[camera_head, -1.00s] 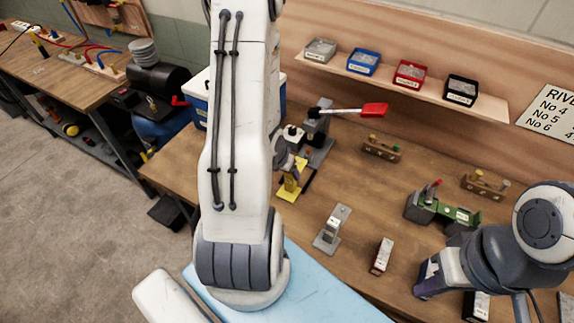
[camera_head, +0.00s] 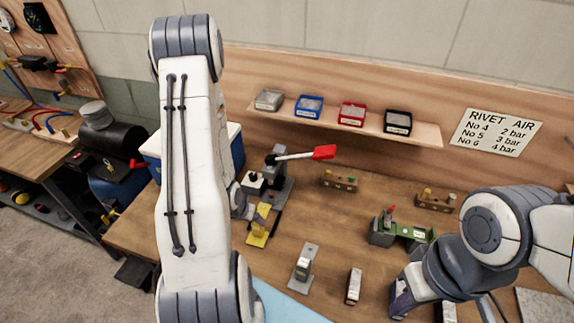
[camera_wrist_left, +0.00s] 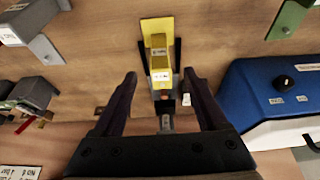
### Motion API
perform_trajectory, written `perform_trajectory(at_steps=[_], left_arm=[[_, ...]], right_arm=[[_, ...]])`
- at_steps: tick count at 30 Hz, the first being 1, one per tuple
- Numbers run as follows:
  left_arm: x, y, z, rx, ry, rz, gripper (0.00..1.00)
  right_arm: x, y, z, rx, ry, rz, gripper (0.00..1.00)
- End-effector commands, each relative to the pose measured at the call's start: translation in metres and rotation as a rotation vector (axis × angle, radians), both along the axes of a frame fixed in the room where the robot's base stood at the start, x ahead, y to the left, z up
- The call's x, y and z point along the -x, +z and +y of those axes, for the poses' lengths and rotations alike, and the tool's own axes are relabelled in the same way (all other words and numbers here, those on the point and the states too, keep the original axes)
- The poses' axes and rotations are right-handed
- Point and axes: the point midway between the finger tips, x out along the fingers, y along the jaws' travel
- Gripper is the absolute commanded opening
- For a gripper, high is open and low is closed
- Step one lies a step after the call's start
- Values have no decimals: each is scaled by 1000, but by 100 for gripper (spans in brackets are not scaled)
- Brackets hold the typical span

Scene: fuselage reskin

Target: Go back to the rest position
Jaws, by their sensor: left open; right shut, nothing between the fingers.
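My left gripper (camera_wrist_left: 160,105) is open, and nothing sits between its fingertips in the left wrist view. A yellow block on a yellow plate (camera_wrist_left: 157,60) lies beyond the fingertips. In the head view my left arm hides most of the left gripper, close to the yellow plate (camera_head: 257,232) on the bench. My right gripper (camera_head: 400,298) is shut and empty, pointing down over the right front of the bench. Its fingertips are hard to make out there.
A green-bodied tool (camera_head: 402,232) stands near my right arm. A grey stand (camera_head: 304,264) and a small upright box (camera_head: 353,287) stand between the arms. A red-handled lever (camera_head: 322,153) sticks up behind. A blue box (camera_wrist_left: 262,95) is beside the left gripper. A shelf (camera_head: 430,134) holds bins.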

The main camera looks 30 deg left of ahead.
Motion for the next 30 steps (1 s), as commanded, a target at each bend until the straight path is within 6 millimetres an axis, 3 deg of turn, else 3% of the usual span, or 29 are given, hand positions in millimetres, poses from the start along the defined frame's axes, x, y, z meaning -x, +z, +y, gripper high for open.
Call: perform_trajectory(at_steps=[8,11,17,20,24,27,30], left_arm=[[-8,1,-9,-9,-36,12,75],[-23,7,-33,-26,-114,42,75],[-38,33,-122,-55,-322,126,75],[-26,48,-173,-55,-427,166,75],[14,68,-239,-40,-578,221,75],[52,80,-272,-24,-685,263,75],[88,89,-292,-11,-771,304,75]], right_arm=[[0,-8,0,0,0,0,0],[0,-22,0,0,-1,0,0],[0,-60,0,0,-3,0,0],[0,-78,0,0,-4,0,0],[0,-103,0,0,-6,1,0],[0,-117,0,0,-7,1,0],[0,-127,0,0,-7,1,0]])
